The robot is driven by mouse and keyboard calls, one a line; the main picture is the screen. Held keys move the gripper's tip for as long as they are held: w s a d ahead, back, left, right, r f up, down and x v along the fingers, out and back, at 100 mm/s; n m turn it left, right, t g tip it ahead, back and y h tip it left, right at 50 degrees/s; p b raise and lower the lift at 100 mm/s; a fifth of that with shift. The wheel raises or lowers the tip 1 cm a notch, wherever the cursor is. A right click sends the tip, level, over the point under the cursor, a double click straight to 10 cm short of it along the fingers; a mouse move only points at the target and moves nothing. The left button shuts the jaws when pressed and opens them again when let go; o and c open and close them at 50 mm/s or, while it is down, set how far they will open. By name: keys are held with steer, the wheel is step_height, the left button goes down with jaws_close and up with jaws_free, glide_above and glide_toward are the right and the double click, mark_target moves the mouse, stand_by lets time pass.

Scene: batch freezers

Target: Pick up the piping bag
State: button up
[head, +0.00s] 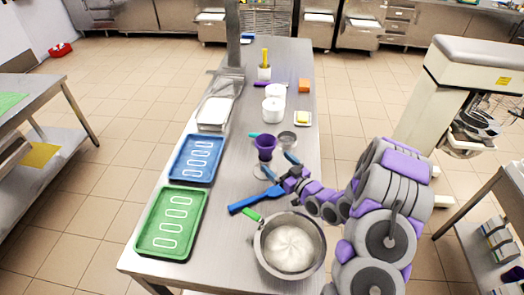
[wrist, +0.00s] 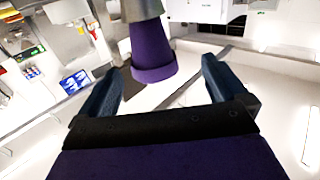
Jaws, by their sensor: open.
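A purple cone-shaped piece (head: 265,143), which looks like the piping bag, stands with its wide end up near the middle of the steel table (head: 222,215). A clear base shows below it. My gripper (head: 279,166) is open and empty, just to the near right of the purple piece, with its two dark blue fingers spread. In the wrist view the purple piece (wrist: 152,50) shows tilted ahead of the gap between the fingers (wrist: 160,82). I cannot tell whether the fingers touch it.
A steel bowl of white cream (head: 289,246) stands in front, with a green-handled tool beside it. A blue spatula (head: 252,199) lies below my gripper. Blue (head: 196,159) and green (head: 171,222) trays lie left. White tubs (head: 273,108) and a small metal cup (head: 287,140) stand behind.

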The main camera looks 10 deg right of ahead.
mark_target(269, 153)
steer(key=x, duration=0.7)
steer(key=shift+w+d+b, duration=0.15)
steer(key=shift+w+b, duration=0.15)
steer(key=shift+b, duration=0.1)
steer(key=w, duration=0.2)
steer(key=shift+w+a+f+b, duration=0.1)
steer(key=shift+w+a+b, duration=0.15)
steer(key=shift+w+b, duration=0.1)
steer(key=shift+w+d, duration=0.25)
steer(key=shift+w, duration=0.4)
steer(key=shift+a, duration=0.75)
steer(key=shift+c, duration=1.9)
steer(key=shift+d, duration=0.45)
steer(key=c, duration=0.4)
steer(key=shift+c, duration=1.3)
